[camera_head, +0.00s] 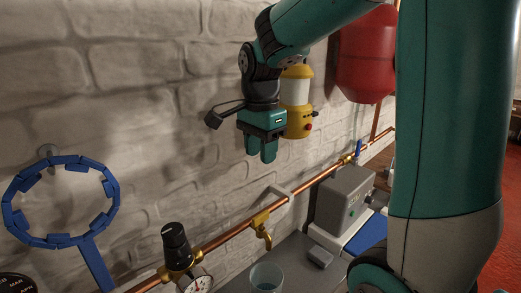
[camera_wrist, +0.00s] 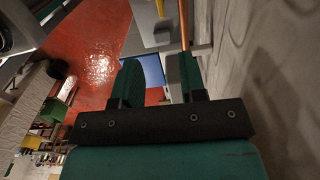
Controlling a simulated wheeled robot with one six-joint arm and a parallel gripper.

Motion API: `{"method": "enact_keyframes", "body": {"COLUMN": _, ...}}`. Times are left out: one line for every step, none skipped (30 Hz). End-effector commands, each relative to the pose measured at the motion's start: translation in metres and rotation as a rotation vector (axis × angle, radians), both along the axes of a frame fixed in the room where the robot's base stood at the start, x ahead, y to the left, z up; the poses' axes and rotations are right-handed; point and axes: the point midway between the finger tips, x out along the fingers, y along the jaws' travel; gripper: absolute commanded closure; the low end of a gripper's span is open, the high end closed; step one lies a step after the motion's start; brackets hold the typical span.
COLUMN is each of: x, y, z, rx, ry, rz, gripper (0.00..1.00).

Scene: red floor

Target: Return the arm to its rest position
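My gripper (camera_head: 262,154) hangs in the upper middle of the head view, fingers pointing down, in front of the brick wall. In the wrist view my gripper (camera_wrist: 160,68) shows two teal fingers apart, with nothing between them. It is open and empty. My arm comes in from the upper right, bends at the top and drops to the wrist. The gripper is above the copper pipe (camera_head: 325,176) and left of a yellow lantern-like device (camera_head: 298,122), which is partly hidden by the wrist.
A red tank (camera_head: 366,60) is at upper right. A blue ring (camera_head: 112,205) is at left. A black-topped valve (camera_head: 176,245), gauge (camera_head: 197,285), yellow tap (camera_head: 261,228), cup (camera_head: 266,277) and grey box (camera_head: 343,200) are lower down. The wall at upper left is clear.

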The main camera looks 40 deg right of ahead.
Motion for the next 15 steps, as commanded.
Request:
{"method": "enact_keyframes", "body": {"x": 0.000, "y": 0.000, "z": 0.000, "rx": 0.000, "ry": 0.000, "rz": 0.000, "gripper": 0.62}}
{"method": "enact_keyframes", "body": {"x": 0.000, "y": 0.000, "z": 0.000, "rx": 0.000, "ry": 0.000, "rz": 0.000, "gripper": 0.62}}
{"method": "enact_keyframes", "body": {"x": 0.000, "y": 0.000, "z": 0.000, "rx": 0.000, "ry": 0.000, "rz": 0.000, "gripper": 0.62}}
{"method": "enact_keyframes", "body": {"x": 0.000, "y": 0.000, "z": 0.000, "rx": 0.000, "ry": 0.000, "rz": 0.000, "gripper": 0.62}}
{"method": "enact_keyframes", "body": {"x": 0.000, "y": 0.000, "z": 0.000, "rx": 0.000, "ry": 0.000, "rz": 0.000, "gripper": 0.62}}
{"method": "enact_keyframes", "body": {"x": 0.000, "y": 0.000, "z": 0.000, "rx": 0.000, "ry": 0.000, "rz": 0.000, "gripper": 0.62}}
{"method": "enact_keyframes", "body": {"x": 0.000, "y": 0.000, "z": 0.000, "rx": 0.000, "ry": 0.000, "rz": 0.000, "gripper": 0.62}}
{"method": "enact_keyframes", "body": {"x": 0.000, "y": 0.000, "z": 0.000, "rx": 0.000, "ry": 0.000, "rz": 0.000, "gripper": 0.62}}
{"method": "enact_keyframes", "body": {"x": 0.000, "y": 0.000, "z": 0.000, "rx": 0.000, "ry": 0.000, "rz": 0.000, "gripper": 0.62}}
{"method": "enact_keyframes", "body": {"x": 0.000, "y": 0.000, "z": 0.000, "rx": 0.000, "ry": 0.000, "rz": 0.000, "gripper": 0.62}}
{"method": "enact_keyframes", "body": {"x": 0.000, "y": 0.000, "z": -0.001, "rx": 0.000, "ry": 0.000, "rz": 0.001, "gripper": 0.62}}
{"method": "enact_keyframes", "body": {"x": 0.000, "y": 0.002, "z": -0.001, "rx": 0.001, "ry": -0.001, "rz": 0.012, "gripper": 0.62}}
{"method": "enact_keyframes", "body": {"x": -0.001, "y": 0.004, "z": -0.001, "rx": 0.003, "ry": -0.003, "rz": 0.034, "gripper": 0.62}}
{"method": "enact_keyframes", "body": {"x": -0.003, "y": 0.009, "z": -0.001, "rx": 0.007, "ry": -0.006, "rz": 0.069, "gripper": 0.62}}
{"method": "enact_keyframes", "body": {"x": -0.005, "y": 0.018, "z": -0.001, "rx": 0.014, "ry": -0.014, "rz": 0.143, "gripper": 0.62}}
